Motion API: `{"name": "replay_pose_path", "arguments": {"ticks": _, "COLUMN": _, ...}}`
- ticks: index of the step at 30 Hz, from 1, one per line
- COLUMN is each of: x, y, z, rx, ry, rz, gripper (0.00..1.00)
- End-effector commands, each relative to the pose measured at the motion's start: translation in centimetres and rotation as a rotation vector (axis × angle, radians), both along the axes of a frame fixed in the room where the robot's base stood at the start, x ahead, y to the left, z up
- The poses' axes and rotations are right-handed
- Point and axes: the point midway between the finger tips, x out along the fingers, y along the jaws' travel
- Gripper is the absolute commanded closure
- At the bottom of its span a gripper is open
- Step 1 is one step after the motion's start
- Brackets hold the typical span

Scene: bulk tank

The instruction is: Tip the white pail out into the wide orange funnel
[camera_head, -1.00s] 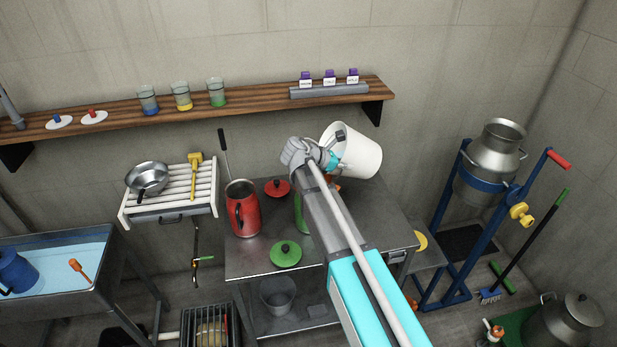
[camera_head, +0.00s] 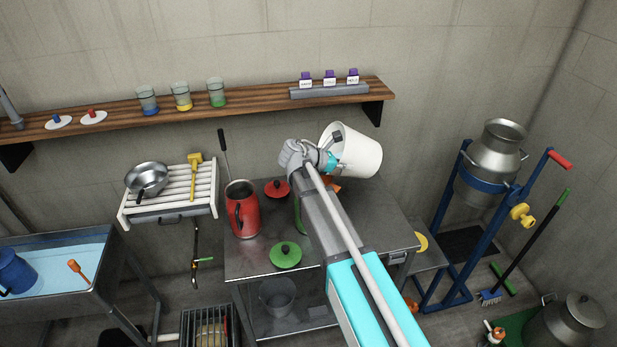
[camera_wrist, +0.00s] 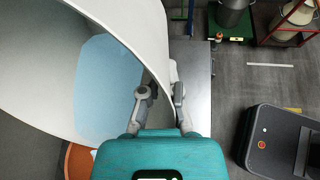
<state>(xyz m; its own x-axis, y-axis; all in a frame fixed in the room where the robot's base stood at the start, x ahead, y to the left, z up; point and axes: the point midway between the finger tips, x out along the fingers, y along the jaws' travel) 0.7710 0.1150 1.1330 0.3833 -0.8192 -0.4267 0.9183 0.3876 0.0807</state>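The white pail (camera_head: 360,155) is held in the air, tilted on its side, its mouth facing left in the head view. Its wall fills the upper left of the wrist view (camera_wrist: 135,25), with a light blue patch of contents (camera_wrist: 105,80) inside. My gripper (camera_head: 336,145) is shut on the pail's wall, a finger on each side of it in the wrist view (camera_wrist: 163,92). The orange funnel (camera_head: 333,184) shows only in part below the pail, mostly behind my arm. Part of its orange rim shows at lower left in the wrist view (camera_wrist: 77,163). I see no stream.
The steel table (camera_head: 385,215) below holds a red jug (camera_head: 243,212), a red lid (camera_head: 276,189) and a green lid (camera_head: 286,255). A wooden shelf (camera_head: 245,101) with beakers and small bottles runs behind. A milk can in a blue tilting stand (camera_head: 496,155) is at right.

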Motion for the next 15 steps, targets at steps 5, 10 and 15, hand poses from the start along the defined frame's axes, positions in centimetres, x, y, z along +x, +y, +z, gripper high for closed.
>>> {"name": "replay_pose_path", "arguments": {"ticks": 5, "x": 0.0, "y": 0.05, "z": 0.09, "rx": -0.01, "ry": -0.003, "rz": 0.0, "gripper": 1.0}}
{"name": "replay_pose_path", "arguments": {"ticks": 10, "x": -0.03, "y": 0.14, "z": 0.16, "rx": -0.022, "ry": -0.006, "rz": -0.001, "gripper": 1.0}}
{"name": "replay_pose_path", "arguments": {"ticks": 15, "x": -0.05, "y": 0.19, "z": 0.25, "rx": -0.033, "ry": -0.009, "rz": -0.001, "gripper": 1.0}}
